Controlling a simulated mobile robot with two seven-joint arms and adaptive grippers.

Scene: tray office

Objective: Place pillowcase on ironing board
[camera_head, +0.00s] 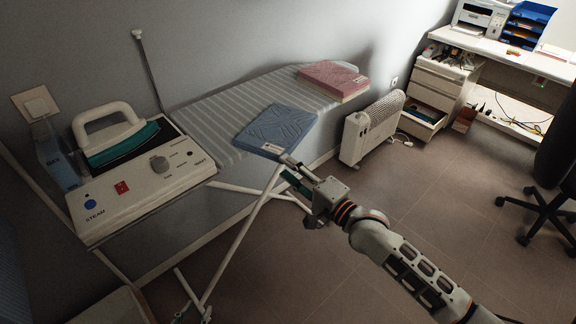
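A blue folded pillowcase packet (275,128) with a small white label lies on the striped ironing board (215,112), at its front edge. A red folded packet (333,76) lies further back near the board's narrow end. Which of them the task calls the pillowcase cannot be told for certain. My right gripper (287,167) comes in from the lower right, at the blue packet's near corner. Its fingers look spread apart, with the tips close to that corner; contact cannot be made out. My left gripper is not in view.
A steam iron (105,130) sits on its control station (150,185) at the board's left end. White board legs (240,235) stand below. A white radiator (368,130), drawers (440,85), a desk (500,50) and a black chair (550,205) are to the right. The tiled floor between is clear.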

